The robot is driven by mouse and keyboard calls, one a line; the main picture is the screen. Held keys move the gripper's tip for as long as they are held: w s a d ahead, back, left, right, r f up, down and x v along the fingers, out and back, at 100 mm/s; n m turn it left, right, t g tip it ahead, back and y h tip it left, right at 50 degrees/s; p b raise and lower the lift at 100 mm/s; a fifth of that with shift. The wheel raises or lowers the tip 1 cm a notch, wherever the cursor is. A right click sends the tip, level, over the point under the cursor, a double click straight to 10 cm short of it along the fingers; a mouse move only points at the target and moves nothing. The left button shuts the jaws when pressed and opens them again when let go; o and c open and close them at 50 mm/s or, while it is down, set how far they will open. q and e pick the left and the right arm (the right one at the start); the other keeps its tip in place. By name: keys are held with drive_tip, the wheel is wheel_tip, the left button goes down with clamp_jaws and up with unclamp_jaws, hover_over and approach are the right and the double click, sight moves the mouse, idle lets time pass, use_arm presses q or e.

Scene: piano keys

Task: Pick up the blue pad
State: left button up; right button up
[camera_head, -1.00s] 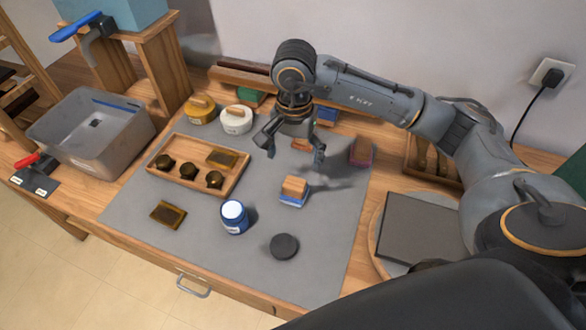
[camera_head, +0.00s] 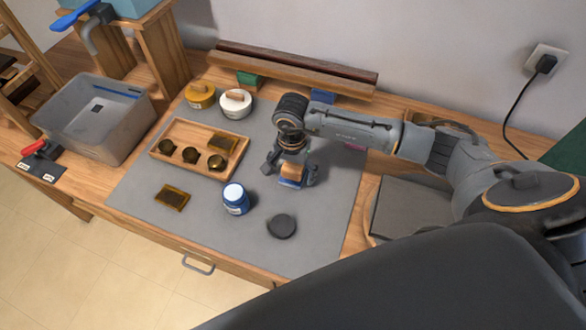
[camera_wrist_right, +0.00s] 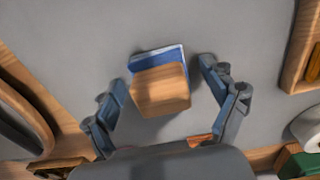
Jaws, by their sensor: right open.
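The blue pad (camera_head: 290,184) has a wooden block on top and sits on the grey mat. In the right wrist view its blue edge (camera_wrist_right: 158,58) shows beyond the wooden block (camera_wrist_right: 160,90). My right gripper (camera_head: 289,173) is low over it, pointing down, with its fingers apart. In the wrist view the open fingers (camera_wrist_right: 163,80) are on either side of the block, with a gap on each side. Part of the pad is hidden by the block and the gripper. My left gripper is not in view.
A blue-and-white jar (camera_head: 235,200) and a dark round disc (camera_head: 281,226) stand nearer the front. A wooden tray (camera_head: 171,160) with dark round pieces lies to the left. A grey bin (camera_head: 95,120) is further left. Another blue piece (camera_head: 323,96) lies at the back.

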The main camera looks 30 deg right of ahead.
drive_tip(key=shift+f, duration=0.15)
drive_tip(key=c, duration=1.4)
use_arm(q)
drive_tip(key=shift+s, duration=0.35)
use_arm(e)
drive_tip(key=shift+o, duration=0.2)
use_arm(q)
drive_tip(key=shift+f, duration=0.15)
use_arm(e)
drive_tip(key=shift+r+b, duration=0.4)
drive_tip(key=shift+r, duration=0.05)
wheel_tip(320, 180, up, 2)
drive_tip(key=shift+r+b, duration=0.15)
drive_tip(key=shift+b, duration=0.55)
use_arm(q)
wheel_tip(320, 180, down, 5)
drive_tip(key=b, duration=0.3)
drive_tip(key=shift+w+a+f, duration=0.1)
use_arm(e)
drive_tip(key=s+a+r, duration=0.9)
drive_tip(key=s+r, duration=0.1)
drive_tip(key=shift+s, duration=0.35)
